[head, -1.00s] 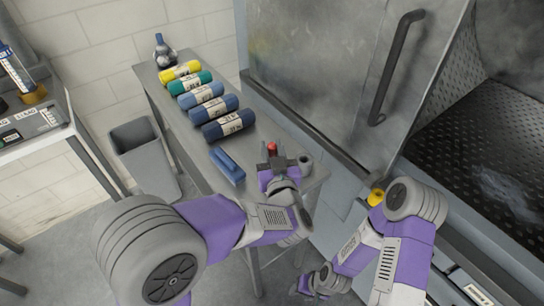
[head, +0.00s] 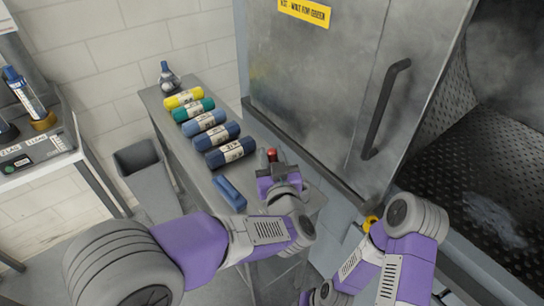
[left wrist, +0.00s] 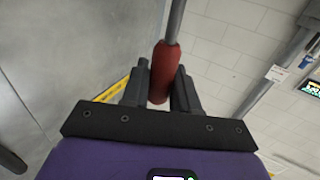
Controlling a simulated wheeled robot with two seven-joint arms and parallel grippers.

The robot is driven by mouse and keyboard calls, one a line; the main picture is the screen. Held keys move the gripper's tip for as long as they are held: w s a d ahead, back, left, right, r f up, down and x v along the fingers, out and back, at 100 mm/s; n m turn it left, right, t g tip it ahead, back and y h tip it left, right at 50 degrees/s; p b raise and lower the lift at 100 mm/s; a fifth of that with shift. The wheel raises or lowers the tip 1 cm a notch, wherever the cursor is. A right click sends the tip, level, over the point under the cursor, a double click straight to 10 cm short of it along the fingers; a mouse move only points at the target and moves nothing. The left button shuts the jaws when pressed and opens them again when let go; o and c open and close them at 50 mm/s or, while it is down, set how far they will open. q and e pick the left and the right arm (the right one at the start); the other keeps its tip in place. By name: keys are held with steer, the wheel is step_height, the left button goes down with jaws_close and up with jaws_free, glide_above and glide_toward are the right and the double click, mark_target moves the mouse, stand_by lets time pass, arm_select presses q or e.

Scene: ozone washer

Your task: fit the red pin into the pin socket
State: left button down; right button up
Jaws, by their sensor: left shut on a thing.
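The red pin (left wrist: 163,73) is held between the two fingers of my left gripper (left wrist: 160,92) in the left wrist view. Its red grip is in the jaws, and a grey rod extends from it toward the top of the picture. In the head view the red of the pin (head: 272,154) shows just beyond my left gripper (head: 271,168), over the right end of the narrow table. A yellow part (head: 371,222) sits low on the washer's front, partly behind my right arm. I cannot tell whether it is the pin socket. My right gripper's fingers are out of view.
The narrow grey table (head: 172,128) carries several rolls, such as a dark blue roll (head: 230,152), plus a blue block (head: 229,192) and a bottle (head: 168,76). The washer door (head: 312,90) with its dark handle (head: 385,110) stands behind. A grey bin (head: 140,157) is at left.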

arm_select(q)
steer(key=shift+r+p, duration=2.2)
steer(key=shift+r, duration=0.35)
